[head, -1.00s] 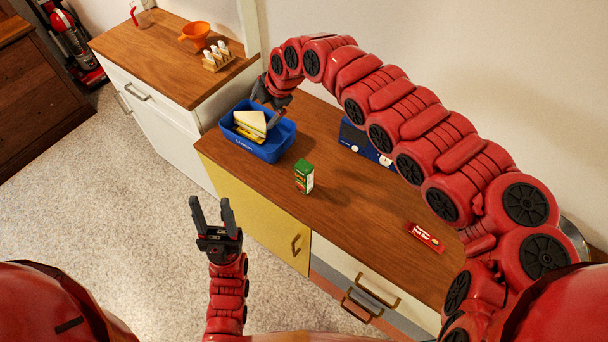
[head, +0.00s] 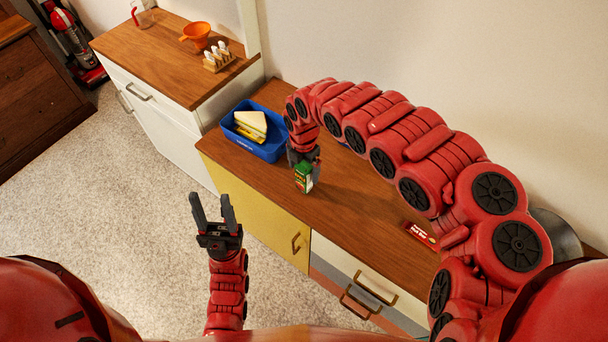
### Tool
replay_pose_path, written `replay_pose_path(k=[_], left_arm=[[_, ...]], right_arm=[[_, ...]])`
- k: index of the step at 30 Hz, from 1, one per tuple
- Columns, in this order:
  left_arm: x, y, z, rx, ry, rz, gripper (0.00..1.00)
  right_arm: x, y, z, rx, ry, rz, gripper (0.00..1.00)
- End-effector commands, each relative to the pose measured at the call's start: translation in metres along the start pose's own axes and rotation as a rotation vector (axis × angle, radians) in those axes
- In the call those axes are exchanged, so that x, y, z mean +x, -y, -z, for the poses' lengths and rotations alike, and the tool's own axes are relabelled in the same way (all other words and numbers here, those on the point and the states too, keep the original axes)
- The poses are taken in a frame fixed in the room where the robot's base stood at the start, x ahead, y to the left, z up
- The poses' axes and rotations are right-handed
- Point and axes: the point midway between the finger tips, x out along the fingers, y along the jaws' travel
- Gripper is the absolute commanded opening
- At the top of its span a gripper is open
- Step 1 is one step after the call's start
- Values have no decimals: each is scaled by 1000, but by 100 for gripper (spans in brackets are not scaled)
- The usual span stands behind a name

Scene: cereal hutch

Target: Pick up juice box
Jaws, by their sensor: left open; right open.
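The juice box (head: 302,178) is a small green and white carton standing upright on the wooden counter. My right gripper (head: 303,163) points down at the top of the juice box, with its fingers around or just behind the carton; I cannot tell if they touch it. Its jaws are open and partly hidden by the box. My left gripper (head: 215,214) is open and empty, fingers pointing up, in front of the yellow cabinet door and well away from the box.
A blue bin (head: 260,149) holding a sandwich (head: 251,122) stands left of the juice box. A red bar packet (head: 421,235) lies to the right. A side counter (head: 160,60) carries an orange funnel (head: 196,34) and an egg rack (head: 217,59). The counter front is clear.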

Motion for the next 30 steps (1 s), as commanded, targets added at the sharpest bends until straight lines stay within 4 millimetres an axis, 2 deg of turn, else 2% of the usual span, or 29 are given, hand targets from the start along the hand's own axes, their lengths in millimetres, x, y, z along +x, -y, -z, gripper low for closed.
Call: replay_pose_path(k=[5,9,15,24,30], left_arm=[[7,0,1,0,0,0,50],[18,1,3,0,0,0,50],[19,1,3,0,0,0,50],[18,1,3,0,0,0,50],[18,1,3,0,0,0,50]], right_arm=[[11,2,3,0,-4,1,95],[31,6,8,-2,-5,3,95],[52,4,4,1,-1,-3,95],[56,5,4,0,1,-2,95],[56,5,4,0,1,-2,59]])
